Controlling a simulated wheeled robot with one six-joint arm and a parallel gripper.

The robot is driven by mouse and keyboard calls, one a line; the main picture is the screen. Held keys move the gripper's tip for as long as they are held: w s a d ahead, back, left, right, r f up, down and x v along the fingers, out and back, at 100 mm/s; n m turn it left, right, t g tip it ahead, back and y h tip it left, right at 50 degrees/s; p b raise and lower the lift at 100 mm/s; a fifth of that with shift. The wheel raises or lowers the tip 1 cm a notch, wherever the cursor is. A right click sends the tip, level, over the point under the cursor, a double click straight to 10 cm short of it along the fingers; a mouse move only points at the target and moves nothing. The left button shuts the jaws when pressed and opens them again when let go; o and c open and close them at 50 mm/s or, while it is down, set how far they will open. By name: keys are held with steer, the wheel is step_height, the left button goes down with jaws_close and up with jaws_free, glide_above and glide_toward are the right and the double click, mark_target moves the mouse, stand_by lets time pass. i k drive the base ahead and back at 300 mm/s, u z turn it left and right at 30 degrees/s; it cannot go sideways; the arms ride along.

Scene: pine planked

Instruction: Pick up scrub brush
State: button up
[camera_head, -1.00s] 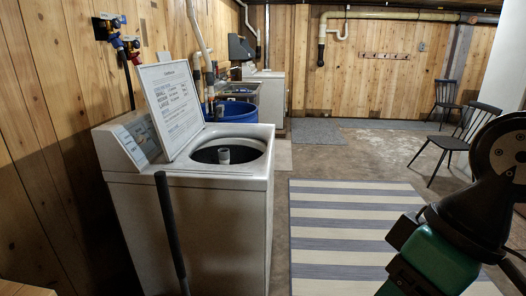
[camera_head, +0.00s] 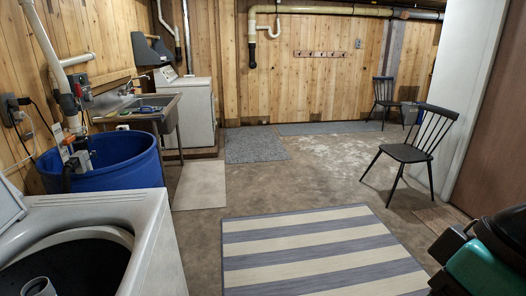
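I cannot make out a scrub brush for certain. A few small objects (camera_head: 146,109), one bluish, lie at the utility sink (camera_head: 165,107) on the left; they are too small to name. Part of my arm shows at the lower right edge. My gripper is out of view, so its state and anything in it are hidden.
An open top-loading washer (camera_head: 160,240) stands at the near left, with a blue tub (camera_head: 105,170) behind it. A second white machine (camera_head: 200,105) is past the sink. A striped rug (camera_head: 310,250) covers the middle floor. Black chairs (camera_head: 412,152) stand at right.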

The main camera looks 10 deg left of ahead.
mark_target(146, 112)
steer(key=z, duration=0.05)
steer(key=i, duration=2.15)
steer(key=u, duration=0.7)
steer(key=i, duration=2.05)
steer(key=u, duration=1.15)
steer(key=i, duration=0.9)
steer(key=u, duration=0.25)
